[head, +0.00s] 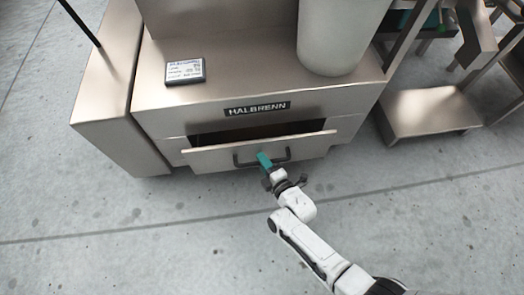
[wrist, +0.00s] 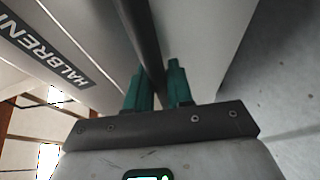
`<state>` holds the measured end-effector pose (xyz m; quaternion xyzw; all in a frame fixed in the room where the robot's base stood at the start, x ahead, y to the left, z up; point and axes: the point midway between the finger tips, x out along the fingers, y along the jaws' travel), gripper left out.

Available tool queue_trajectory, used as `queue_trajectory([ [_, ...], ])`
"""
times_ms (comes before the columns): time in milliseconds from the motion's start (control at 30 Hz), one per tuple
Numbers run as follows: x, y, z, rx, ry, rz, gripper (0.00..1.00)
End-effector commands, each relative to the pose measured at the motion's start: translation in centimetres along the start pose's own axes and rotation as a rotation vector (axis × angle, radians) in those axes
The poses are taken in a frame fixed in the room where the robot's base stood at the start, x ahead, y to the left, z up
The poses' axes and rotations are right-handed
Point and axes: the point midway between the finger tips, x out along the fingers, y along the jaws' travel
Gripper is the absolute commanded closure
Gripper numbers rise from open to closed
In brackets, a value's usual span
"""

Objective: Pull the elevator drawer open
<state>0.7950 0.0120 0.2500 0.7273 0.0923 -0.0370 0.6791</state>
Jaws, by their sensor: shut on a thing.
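The elevator drawer (head: 215,160) is a steel front below the HALBRENN label (head: 257,109) in the head view. It stands partly out of the cabinet, with a dark gap above it. A dark bar handle (head: 283,154) runs across its front; it also shows in the wrist view (wrist: 140,40). My gripper (head: 264,160) has green fingers and is at the handle's middle. In the wrist view its two fingers (wrist: 160,85) are on either side of the bar, shut on it. The drawer's inside is mostly hidden in shadow.
A small display plate (head: 185,71) and a grey cylinder (head: 338,35) stand on the cabinet top. A low steel shelf (head: 428,108) is to the right, and a steel box-like side unit (head: 115,100) adjoins the left. The concrete floor in front is clear.

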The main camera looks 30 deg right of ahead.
Motion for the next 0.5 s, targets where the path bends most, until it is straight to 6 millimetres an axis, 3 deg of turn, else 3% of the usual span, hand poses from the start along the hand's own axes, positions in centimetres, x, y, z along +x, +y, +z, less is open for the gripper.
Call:
queue_trajectory([
  [500, -12.6, -2.6, -5.1, 0.001, -0.001, -0.007, 1.0],
])
